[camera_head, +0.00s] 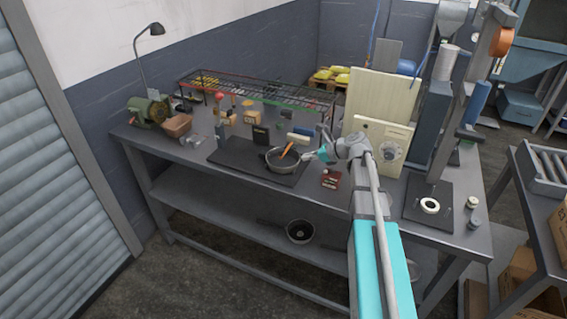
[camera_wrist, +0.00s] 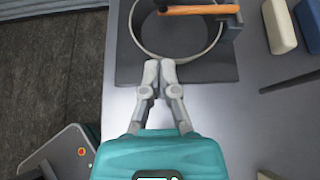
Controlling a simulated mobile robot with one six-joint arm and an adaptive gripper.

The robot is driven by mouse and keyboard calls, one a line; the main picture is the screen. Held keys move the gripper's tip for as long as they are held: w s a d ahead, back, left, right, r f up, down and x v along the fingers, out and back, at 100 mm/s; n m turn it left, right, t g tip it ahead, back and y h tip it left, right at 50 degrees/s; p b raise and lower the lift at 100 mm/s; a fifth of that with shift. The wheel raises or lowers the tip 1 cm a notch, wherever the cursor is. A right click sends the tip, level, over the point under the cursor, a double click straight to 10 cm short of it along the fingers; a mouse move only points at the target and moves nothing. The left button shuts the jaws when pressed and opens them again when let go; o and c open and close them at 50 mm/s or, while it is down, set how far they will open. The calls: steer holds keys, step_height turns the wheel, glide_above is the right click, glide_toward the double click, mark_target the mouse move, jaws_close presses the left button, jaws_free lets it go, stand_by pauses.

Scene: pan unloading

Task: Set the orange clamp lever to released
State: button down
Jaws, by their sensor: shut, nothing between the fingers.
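The orange clamp lever (camera_head: 288,149) lies across the top of a round metal pan (camera_head: 284,168) on a dark mat (camera_head: 232,157) on the bench. In the wrist view the orange lever (camera_wrist: 198,9) runs nearly level across the pan (camera_wrist: 138,40), near the top edge. Its right end meets a dark block (camera_wrist: 231,24). My gripper (camera_wrist: 160,64) is shut and empty, its fingertips at the pan's near rim. I cannot tell whether they touch it. In the head view my gripper (camera_head: 313,156) is just right of the pan.
A wire rack (camera_head: 255,88) stands behind the mat. A dark red box (camera_head: 331,179) sits right of the pan. A cream cabinet (camera_head: 382,142) with a dial stands further right. Cream and blue blocks (camera_wrist: 279,26) lie right of the pan. Bare bench shows near the front edge.

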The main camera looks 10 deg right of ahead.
mark_target(286, 148)
steer(key=shift+a+f, duration=0.1)
steer(key=shift+b+x, duration=2.55)
steer(key=shift+x, duration=2.35)
steer(key=shift+a, duration=0.1)
steer(key=shift+d, duration=0.25)
steer(key=shift+w+d, duration=0.1)
steer(key=shift+d, duration=0.05)
